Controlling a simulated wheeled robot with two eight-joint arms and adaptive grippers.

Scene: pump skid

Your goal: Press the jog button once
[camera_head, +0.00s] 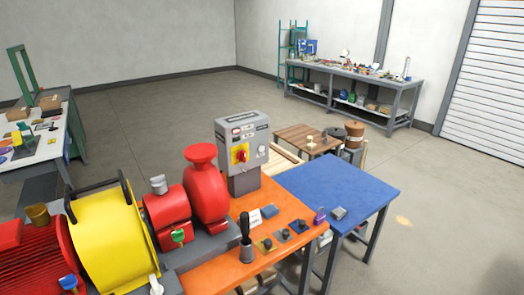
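A grey control box (242,141) stands on a post at the back of the orange bench. Its front carries a red rotary handle on a yellow plate (240,154), small dark displays or labels near the top, and small round controls (262,150) at the right. The controls are too small to tell which one is the jog button. Neither of my grippers is in view.
The orange bench (213,276) holds a red pump (205,190), a yellow guard (105,240), a black-handled tool (246,238) and several small plates with dark knobs. A mostly bare blue table (340,187) adjoins it at the right. Open floor lies beyond.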

